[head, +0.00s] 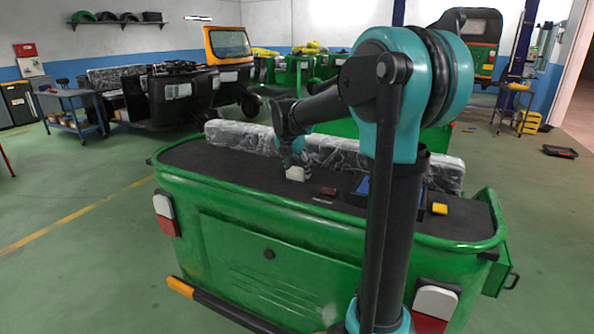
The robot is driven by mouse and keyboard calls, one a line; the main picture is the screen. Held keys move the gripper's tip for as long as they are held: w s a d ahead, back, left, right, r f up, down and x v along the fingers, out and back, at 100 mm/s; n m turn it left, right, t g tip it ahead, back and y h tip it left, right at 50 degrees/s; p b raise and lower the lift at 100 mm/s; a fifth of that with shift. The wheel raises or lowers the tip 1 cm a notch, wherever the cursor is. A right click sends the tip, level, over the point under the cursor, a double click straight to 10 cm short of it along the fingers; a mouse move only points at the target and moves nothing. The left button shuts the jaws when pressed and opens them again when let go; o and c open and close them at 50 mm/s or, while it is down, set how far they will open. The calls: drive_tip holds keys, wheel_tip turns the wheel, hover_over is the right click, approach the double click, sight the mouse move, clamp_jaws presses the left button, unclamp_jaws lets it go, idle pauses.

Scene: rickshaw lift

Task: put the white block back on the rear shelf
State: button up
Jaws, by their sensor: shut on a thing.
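The white block (295,174) is small and sits at the fingertips of my gripper (294,167), over the dark top of the green rickshaw's rear shelf (210,160). My gripper points down and is shut on the block. The block is at or just above the shelf surface; I cannot tell whether it touches. The finger details are small, and my arm hides part of the shelf's right side.
On the shelf lie a dark red block (328,191), a blue tray (362,186) partly behind my arm, and a yellow block (439,209). A plastic-wrapped seat back (240,136) runs along the far edge. The shelf's left part is clear.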

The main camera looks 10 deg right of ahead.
drive_tip(key=o, duration=1)
drive_tip(key=v, duration=1.2)
